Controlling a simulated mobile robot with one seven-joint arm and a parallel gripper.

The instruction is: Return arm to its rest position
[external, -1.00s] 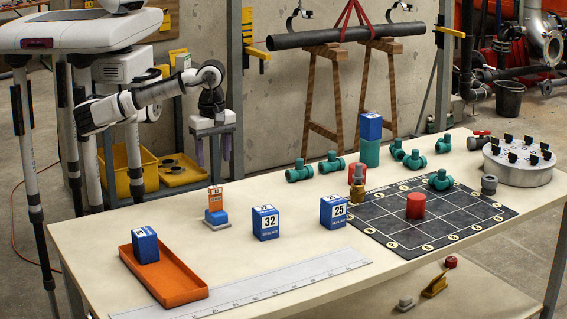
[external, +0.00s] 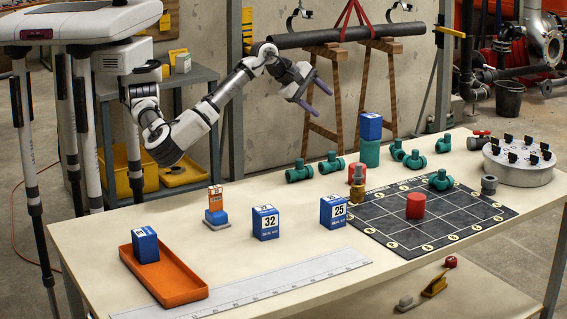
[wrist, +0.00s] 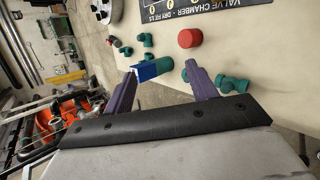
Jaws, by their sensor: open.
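My gripper (external: 315,97) is raised above the far side of the table, to the right of my base, with its purple fingers apart and nothing between them. In the wrist view my gripper (wrist: 163,84) also shows open. Beyond its fingertips are a blue block (wrist: 154,68) on a teal cylinder and teal pipe fittings (wrist: 232,84). The arm is stretched out to the right from my column, with the elbow bent low.
The table (external: 220,262) holds an orange tray (external: 180,290) with a blue box, several blue number boxes, a red cylinder (external: 415,205) on a dark grid mat (external: 385,225), and a round silver flange (external: 520,170). A dark pipe (external: 345,35) on trestles stands behind.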

